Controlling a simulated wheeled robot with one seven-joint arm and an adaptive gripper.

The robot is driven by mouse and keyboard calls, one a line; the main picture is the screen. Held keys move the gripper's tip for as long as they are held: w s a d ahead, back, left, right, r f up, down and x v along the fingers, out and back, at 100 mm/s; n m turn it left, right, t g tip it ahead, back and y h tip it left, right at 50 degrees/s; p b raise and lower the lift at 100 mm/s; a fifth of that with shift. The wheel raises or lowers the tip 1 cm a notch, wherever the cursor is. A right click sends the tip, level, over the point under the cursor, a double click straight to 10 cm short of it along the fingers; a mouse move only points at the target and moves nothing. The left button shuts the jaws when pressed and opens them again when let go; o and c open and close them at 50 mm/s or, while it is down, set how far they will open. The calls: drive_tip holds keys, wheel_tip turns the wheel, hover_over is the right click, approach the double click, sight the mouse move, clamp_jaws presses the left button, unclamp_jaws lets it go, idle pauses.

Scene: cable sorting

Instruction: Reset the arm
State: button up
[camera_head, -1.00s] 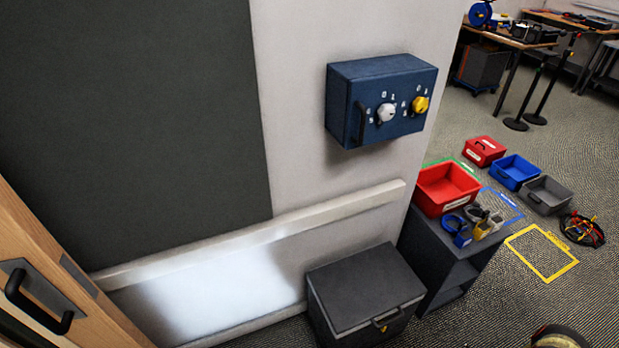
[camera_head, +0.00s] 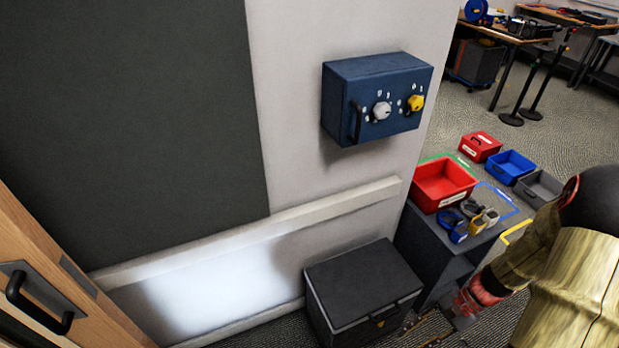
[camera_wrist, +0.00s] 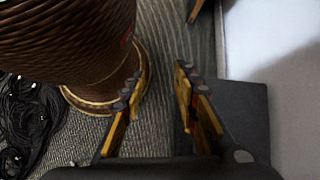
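My gripper (camera_wrist: 160,80) shows in the wrist view with its two yellow and dark fingers spread apart and nothing between them. In the head view my arm comes in at the lower right, and the gripper (camera_head: 428,328) hangs low beside the dark lidded box (camera_head: 350,275). Whether it touches the box cannot be told. A dark box-like surface (camera_wrist: 250,108) lies behind the right finger in the wrist view.
A blue wall box (camera_head: 365,90) with a white and a yellow knob hangs above. A red bin (camera_head: 432,203) and coiled cables (camera_head: 470,222) sit on a dark cabinet (camera_head: 425,245). More bins (camera_head: 512,166) stand on the floor. Black cables (camera_wrist: 28,115) lie at left in the wrist view.

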drive_tip(key=a+r+n+t+h, duration=0.2)
drive_tip(key=a+r+n, duration=0.1)
drive_tip(key=r, duration=0.8)
drive_tip(key=s+a+r+n+t+h+p, duration=0.1)
drive_tip(key=a+r+n+t+h, duration=0.2)
drive_tip(key=r, duration=0.9)
drive_tip(key=a+r+n+t+h, duration=0.2)
drive_tip(key=a+r+n, duration=0.3)
drive_tip(key=r, duration=0.6)
drive_tip(key=shift+s+r+n+h+p, duration=0.2)
drive_tip(key=shift+n+h+p, duration=0.15)
drive_tip(key=shift+n, duration=0.25)
